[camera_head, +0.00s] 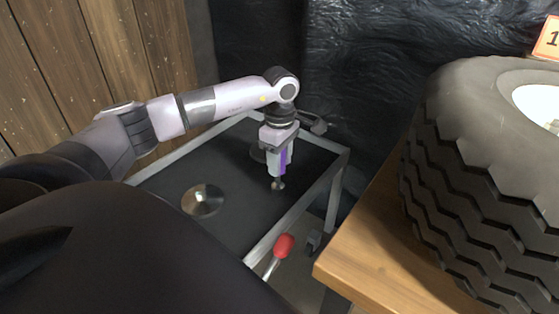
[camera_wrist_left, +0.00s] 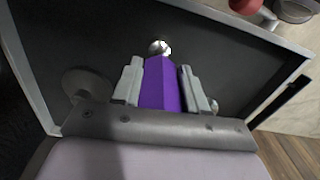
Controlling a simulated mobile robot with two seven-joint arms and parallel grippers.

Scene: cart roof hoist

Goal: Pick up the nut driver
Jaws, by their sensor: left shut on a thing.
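The nut driver has a purple handle (camera_head: 283,160); the handle also shows in the left wrist view (camera_wrist_left: 161,88). My left gripper (camera_head: 277,170) is shut on the handle, with one finger on each side of it in the left wrist view (camera_wrist_left: 162,82). A round shiny metal piece (camera_wrist_left: 160,47) shows just past the handle's end; I cannot tell whether it is part of the driver. The gripper points down over the cart's dark top (camera_head: 235,215). Whether the driver touches the top is unclear. My right gripper is out of view.
A shiny metal disc (camera_head: 203,200) lies on the cart top, and another disc (camera_head: 258,152) sits partly behind my gripper. A red knob (camera_head: 284,245) stands at the cart's near right edge. A large tyre (camera_head: 480,170) rests on a wooden table (camera_head: 370,260) at right.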

